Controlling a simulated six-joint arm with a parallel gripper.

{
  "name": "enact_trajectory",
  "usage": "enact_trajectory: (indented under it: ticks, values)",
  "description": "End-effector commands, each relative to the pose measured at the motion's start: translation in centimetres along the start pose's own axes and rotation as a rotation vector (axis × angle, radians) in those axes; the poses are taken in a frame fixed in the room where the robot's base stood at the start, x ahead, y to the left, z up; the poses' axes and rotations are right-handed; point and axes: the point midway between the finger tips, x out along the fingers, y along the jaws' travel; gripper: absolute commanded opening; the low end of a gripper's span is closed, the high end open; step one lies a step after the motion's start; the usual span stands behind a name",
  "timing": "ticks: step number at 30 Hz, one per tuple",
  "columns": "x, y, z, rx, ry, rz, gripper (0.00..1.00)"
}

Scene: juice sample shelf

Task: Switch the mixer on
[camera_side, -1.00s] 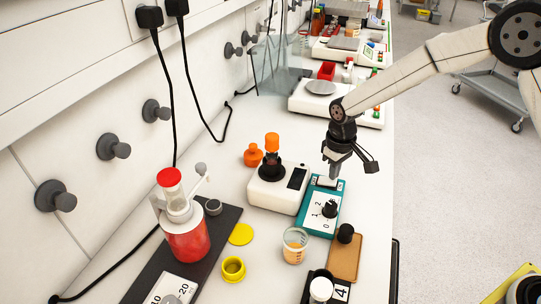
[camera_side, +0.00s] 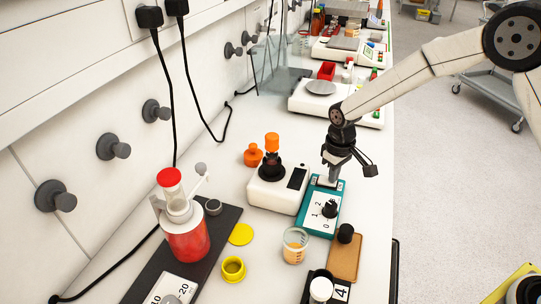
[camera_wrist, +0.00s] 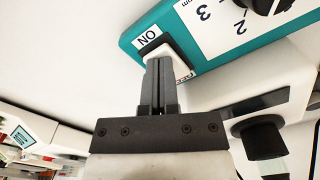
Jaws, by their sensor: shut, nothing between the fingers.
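The teal control box (camera_side: 316,224) has a white dial plate with numbers and a black knob (camera_side: 330,209). It sits beside the white mixer body (camera_side: 271,197), whose black cup holds an orange-capped tube (camera_side: 272,142). In the wrist view the teal box (camera_wrist: 205,50) shows an "ON" label (camera_wrist: 148,39) next to a white rocker switch in a black frame (camera_wrist: 183,50). My gripper (camera_wrist: 160,62) is shut and empty, its tips at the rocker, covering part of it. Contact and the rocker's tilt cannot be told. The gripper also shows in the side view (camera_side: 332,177).
A brown pad (camera_side: 345,260) with a black cap, an orange-filled beaker (camera_side: 294,245) and a yellow cup (camera_side: 233,269) stand in front. A red-filled dispenser (camera_side: 187,235) is at left. A white balance (camera_side: 305,100) stands behind.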

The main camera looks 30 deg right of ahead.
Motion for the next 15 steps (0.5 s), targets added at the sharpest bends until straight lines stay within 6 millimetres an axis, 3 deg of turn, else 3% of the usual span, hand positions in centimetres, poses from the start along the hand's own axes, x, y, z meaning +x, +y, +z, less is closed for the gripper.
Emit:
enact_trajectory:
  ticks: [15]
  values:
    - [-0.32,-0.01,-0.05,0.0,0.002,0.0,0.0]
